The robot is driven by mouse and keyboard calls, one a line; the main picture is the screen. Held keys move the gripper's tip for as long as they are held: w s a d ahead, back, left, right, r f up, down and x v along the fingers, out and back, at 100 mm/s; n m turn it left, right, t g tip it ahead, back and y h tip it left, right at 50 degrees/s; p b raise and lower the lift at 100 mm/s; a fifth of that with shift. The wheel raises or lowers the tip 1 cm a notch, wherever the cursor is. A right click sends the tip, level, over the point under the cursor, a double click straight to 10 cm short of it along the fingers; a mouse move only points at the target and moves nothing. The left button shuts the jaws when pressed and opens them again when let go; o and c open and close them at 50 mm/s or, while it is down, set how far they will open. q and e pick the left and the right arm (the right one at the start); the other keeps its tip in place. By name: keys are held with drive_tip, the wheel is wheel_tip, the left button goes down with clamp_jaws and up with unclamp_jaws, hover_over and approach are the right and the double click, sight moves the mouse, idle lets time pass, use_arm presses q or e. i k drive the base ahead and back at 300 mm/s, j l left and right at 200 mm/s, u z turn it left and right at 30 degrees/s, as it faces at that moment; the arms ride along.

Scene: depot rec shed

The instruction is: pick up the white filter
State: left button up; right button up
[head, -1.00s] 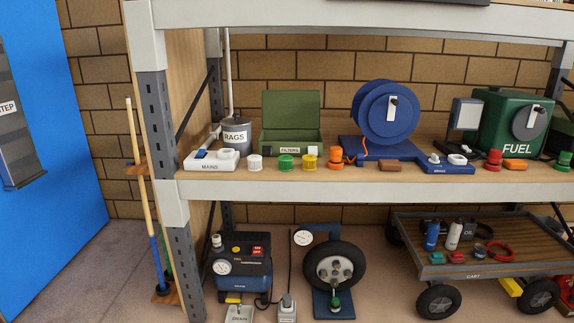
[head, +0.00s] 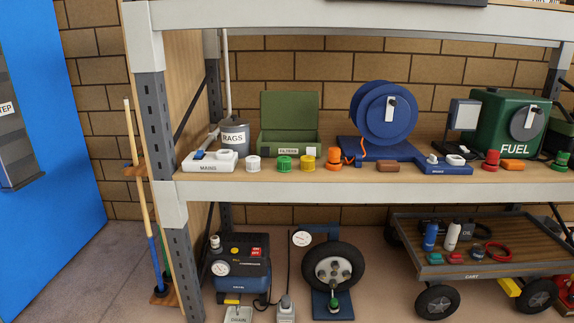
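The white filter (head: 254,163) is a small ribbed cylinder standing upright near the front edge of the middle shelf. It stands between the white MAINS block (head: 209,166) and the green filter (head: 285,163). A yellow filter (head: 308,163) and an orange one (head: 334,159) stand further right in the same row. The open green FILTERS box (head: 289,137) is behind the row, its lid up. Neither of my grippers shows in the head view.
The RAGS can (head: 235,138) stands behind the MAINS block. A blue hose reel (head: 386,112) and a green FUEL tank (head: 505,125) are to the right. The shelf upright (head: 156,100) is at the left. Below are a compressor (head: 240,267), a wheel (head: 334,268) and a cart (head: 480,268).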

sight(253, 163)
drive_tip(key=i+u, duration=0.15)
drive_tip(key=i, duration=0.3)
drive_tip(key=i+l+u, duration=0.1)
drive_tip(key=i, duration=0.4)
drive_tip(key=l, duration=0.1)
